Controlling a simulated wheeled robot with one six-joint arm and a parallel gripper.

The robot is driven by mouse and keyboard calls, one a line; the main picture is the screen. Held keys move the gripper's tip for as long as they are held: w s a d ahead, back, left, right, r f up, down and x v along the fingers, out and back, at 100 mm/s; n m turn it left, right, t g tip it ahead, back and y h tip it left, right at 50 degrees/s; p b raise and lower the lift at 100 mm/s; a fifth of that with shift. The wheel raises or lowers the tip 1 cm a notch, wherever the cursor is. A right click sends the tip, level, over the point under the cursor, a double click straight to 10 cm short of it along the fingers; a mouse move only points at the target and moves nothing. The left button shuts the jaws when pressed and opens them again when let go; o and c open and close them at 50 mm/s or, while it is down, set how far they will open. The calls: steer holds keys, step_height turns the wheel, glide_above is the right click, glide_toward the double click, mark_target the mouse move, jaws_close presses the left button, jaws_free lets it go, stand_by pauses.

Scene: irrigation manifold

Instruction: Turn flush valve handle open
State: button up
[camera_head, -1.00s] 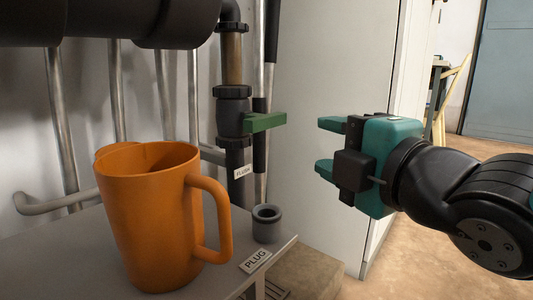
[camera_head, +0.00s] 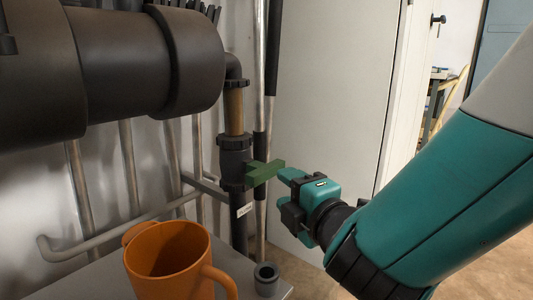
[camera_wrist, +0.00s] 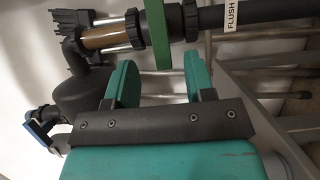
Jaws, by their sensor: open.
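The flush valve's green handle (camera_head: 264,172) sticks out to the right from the black valve body (camera_head: 234,163) on the vertical pipe. In the wrist view the handle (camera_wrist: 157,32) is a long green bar just beyond the fingertips, lying between the lines of the two fingers. A white FLUSH label (camera_wrist: 231,15) is on the pipe beside it. My gripper (camera_head: 284,190) is right of the handle, its teal fingers pointing at it; the wrist view shows the gripper (camera_wrist: 160,78) open with an empty gap. Whether a finger touches the handle, I cannot tell.
A thick black pipe (camera_head: 150,55) runs across the upper left. An orange mug (camera_head: 170,262) and a grey plug (camera_head: 266,278) stand on the grey shelf (camera_head: 85,285) below. A pale panel (camera_head: 335,90) stands behind my gripper.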

mark_target(270, 174)
steer(key=p+x, duration=0.3)
steer(key=x, duration=0.5)
steer(key=shift+w, duration=0.2)
steer(key=shift+c, duration=0.5)
steer(key=c, duration=0.8)
